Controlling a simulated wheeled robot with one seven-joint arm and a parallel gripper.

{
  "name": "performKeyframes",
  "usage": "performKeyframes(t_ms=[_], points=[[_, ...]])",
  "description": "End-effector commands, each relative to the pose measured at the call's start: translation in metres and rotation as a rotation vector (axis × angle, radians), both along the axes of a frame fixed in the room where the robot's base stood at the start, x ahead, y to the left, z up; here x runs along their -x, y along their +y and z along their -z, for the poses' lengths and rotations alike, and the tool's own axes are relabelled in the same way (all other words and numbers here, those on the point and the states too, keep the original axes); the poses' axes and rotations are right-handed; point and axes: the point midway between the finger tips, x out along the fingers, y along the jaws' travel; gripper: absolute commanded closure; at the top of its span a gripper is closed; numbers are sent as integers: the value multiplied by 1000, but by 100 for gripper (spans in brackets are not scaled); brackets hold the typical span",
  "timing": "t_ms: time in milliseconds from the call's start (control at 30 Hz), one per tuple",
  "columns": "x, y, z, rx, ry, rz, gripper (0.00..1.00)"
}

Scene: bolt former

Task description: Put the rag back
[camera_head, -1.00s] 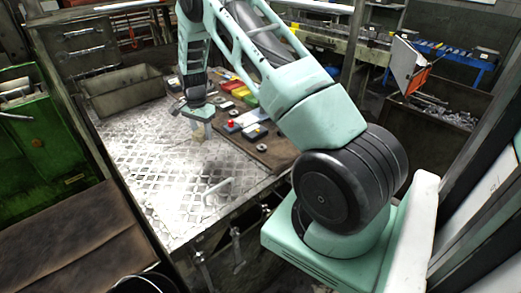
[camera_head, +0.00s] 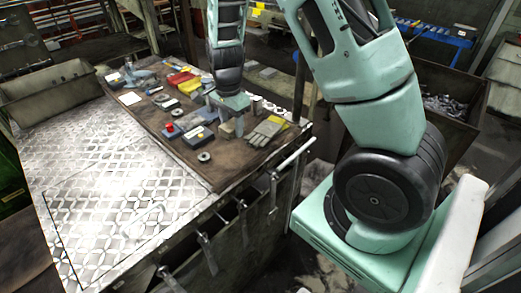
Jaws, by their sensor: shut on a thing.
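My gripper (camera_head: 231,122) hangs over the right part of the brown mat (camera_head: 196,166) on the workbench. It is shut on a small greyish-tan rag (camera_head: 228,131), which shows only in part below the fingers. I cannot tell whether the rag touches the mat.
Grey gloves (camera_head: 264,132) lie just right of my gripper. A box with a red button (camera_head: 169,128), a dark blue box (camera_head: 198,138) and a metal ring (camera_head: 204,156) lie to the left. The patterned metal bench top (camera_head: 110,190) is clear. A metal bin (camera_head: 55,85) stands at the back left.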

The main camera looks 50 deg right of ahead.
Motion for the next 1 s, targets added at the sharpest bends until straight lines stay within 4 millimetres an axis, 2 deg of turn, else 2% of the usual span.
performKeyframes(t_ms=[100, 300, 733, 1000], points=[[5, 3, 7, -1, 2, 4, 77], [6, 3, 41, -2, 5, 6, 77], [5, 3, 91, -1, 2, 5, 77], [5, 3, 100, -1, -1, 4, 77]])
